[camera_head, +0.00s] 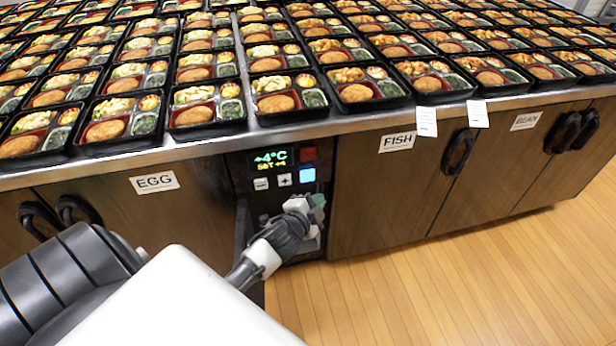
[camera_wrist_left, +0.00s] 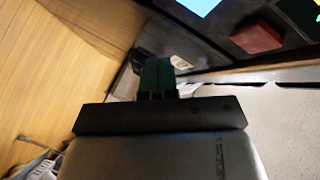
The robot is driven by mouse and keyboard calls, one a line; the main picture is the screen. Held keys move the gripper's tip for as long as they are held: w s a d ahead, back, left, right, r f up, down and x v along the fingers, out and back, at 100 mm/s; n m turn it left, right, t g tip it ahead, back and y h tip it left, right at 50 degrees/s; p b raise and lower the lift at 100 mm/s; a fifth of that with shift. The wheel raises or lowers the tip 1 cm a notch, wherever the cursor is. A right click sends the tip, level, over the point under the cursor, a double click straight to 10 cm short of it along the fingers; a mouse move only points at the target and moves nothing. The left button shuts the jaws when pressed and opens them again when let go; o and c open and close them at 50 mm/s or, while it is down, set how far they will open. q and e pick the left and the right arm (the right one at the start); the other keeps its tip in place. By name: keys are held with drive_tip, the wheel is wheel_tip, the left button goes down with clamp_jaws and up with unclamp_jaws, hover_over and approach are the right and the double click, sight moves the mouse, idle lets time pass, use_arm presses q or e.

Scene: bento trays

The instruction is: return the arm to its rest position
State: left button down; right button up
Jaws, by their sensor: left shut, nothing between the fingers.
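My left arm comes in from the lower left in the head view. Its gripper (camera_head: 316,205) is just below the control panel (camera_head: 270,184) on the counter front, close to the lit blue button (camera_head: 308,175). In the left wrist view the dark green fingertips (camera_wrist_left: 157,77) are together with nothing between them. That view also shows part of the lit blue button (camera_wrist_left: 200,5) and a red button (camera_wrist_left: 256,38) beyond the fingers. Whether the fingers touch the panel cannot be told. My right gripper is not in view.
Bento trays (camera_head: 205,105) fill the counter top. Below are wooden cabinet doors with dark handles (camera_head: 458,153), an EGG label (camera_head: 154,182) and a FISH label (camera_head: 397,142). Two white paper slips (camera_head: 427,121) hang at the counter edge. The wooden floor (camera_head: 480,275) at right is clear.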

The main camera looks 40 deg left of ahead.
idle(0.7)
